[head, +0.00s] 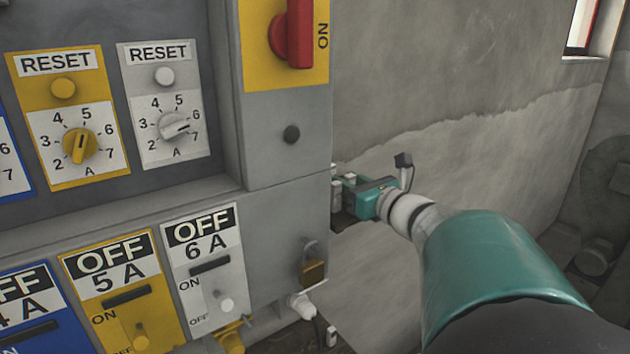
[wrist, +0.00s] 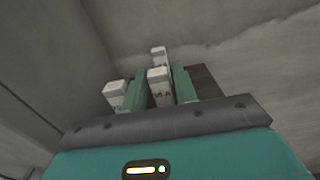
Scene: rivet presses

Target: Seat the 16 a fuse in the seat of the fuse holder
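My gripper (wrist: 160,85) is at the right side of the grey cabinet, and its two green fingers point away from the wrist camera. A white block-shaped fuse (wrist: 160,91) is between the fingers and seems to fill the gap. I cannot tell whether they press on it. Its dark marking is too small to read. A second white fuse (wrist: 115,96) is just left of the left finger. A third white piece (wrist: 158,57) is farther back. In the head view my gripper (head: 358,194) is small beside white blocks (head: 337,195). I cannot make out the holder's seat.
The grey cabinet (head: 285,215) fills the left, with RESET dials, breaker levers and a red switch (head: 293,35). A padlock (head: 313,270) hangs near its lower right corner. A dark brown block (wrist: 205,80) is behind the right finger. The plaster wall (head: 470,80) is behind.

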